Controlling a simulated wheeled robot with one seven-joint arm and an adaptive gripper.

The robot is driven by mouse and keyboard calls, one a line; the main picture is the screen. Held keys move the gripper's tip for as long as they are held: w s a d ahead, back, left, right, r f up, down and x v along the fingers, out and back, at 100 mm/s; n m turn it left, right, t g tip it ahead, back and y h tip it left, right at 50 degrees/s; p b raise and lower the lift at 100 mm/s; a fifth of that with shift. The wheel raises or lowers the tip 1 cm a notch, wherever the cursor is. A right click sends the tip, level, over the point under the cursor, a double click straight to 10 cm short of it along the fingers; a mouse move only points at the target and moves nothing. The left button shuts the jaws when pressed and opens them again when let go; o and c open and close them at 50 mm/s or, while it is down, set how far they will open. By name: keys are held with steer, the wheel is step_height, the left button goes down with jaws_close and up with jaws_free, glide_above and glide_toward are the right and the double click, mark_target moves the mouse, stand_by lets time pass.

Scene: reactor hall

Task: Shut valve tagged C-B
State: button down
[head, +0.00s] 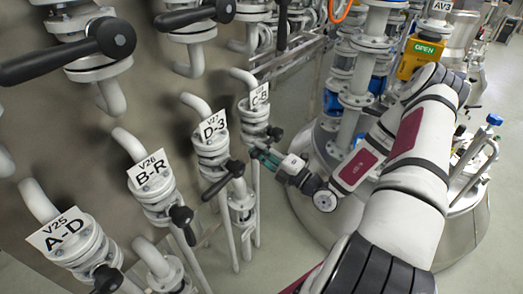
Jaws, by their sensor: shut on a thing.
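The valve tagged C-B (253,116) is the farthest in a row of white flanged valves on pipes, in the middle of the head view. Its white tag (259,96) reads C-B under a smaller code. A black handle part (275,133) shows at its lower right. My gripper (259,152) reaches in from the right, just below the valve body, and is shut on the C-B valve handle. The gripped part is small and mostly hidden by the fingers, so the handle's exact angle is unclear.
Valves tagged D-3 (213,142), B-R (153,186) and A-D (75,242) stand nearer along the row, with black handles sticking out. More valves with long black levers (70,52) are above.

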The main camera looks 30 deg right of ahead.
steer(key=shift+r, duration=0.15)
steer(key=c, duration=1.5)
jaws_free()
steer(key=shift+o, duration=0.2)
steer(key=v, duration=1.2)
